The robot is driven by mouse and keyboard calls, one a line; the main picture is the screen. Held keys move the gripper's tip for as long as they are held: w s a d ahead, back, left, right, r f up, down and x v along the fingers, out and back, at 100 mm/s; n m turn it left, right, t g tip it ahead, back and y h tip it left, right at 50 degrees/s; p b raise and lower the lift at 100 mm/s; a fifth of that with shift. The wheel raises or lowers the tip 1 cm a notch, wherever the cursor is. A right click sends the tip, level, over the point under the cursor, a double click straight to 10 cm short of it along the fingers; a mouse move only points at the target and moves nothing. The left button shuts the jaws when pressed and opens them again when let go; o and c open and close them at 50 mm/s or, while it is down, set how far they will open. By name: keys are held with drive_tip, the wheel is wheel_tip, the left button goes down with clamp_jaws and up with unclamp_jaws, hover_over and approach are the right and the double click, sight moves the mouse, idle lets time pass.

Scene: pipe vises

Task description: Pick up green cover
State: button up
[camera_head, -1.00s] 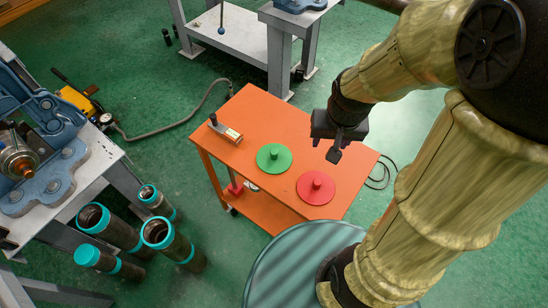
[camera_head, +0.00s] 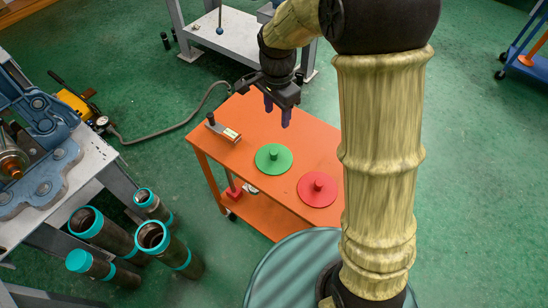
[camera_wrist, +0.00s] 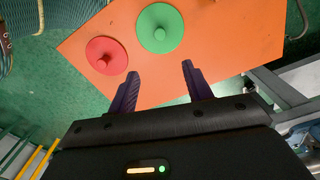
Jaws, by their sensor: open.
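The green cover (camera_head: 273,158) is a flat round disc with a central knob, lying on the orange cart top. In the wrist view the green cover (camera_wrist: 160,28) is beyond my fingertips, slightly right of the red cover. My gripper (camera_head: 278,112) is open and empty, above the cart and behind the green cover in the head view. In the wrist view the two dark purple fingers of my gripper (camera_wrist: 160,72) are spread apart and touch nothing.
A red cover (camera_head: 318,188) lies beside the green one on the orange cart (camera_head: 250,112). A small device (camera_head: 222,130) stands at the cart's left edge. Several teal-ended pipes (camera_head: 154,238) stand on the floor at left. A grey metal table (camera_head: 240,35) is behind the cart.

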approach(274, 151)
drive_tip(key=f, duration=0.5)
drive_tip(key=shift+w+d, duration=0.1)
drive_tip(key=shift+d, duration=0.25)
drive_tip(key=shift+a+f, duration=0.2)
drive_tip(key=shift+f, duration=1.15)
drive_tip(key=shift+a+f, duration=0.15)
drive_tip(key=shift+f, duration=1.15)
clamp_jaws()
drive_tip(key=shift+r, duration=0.15)
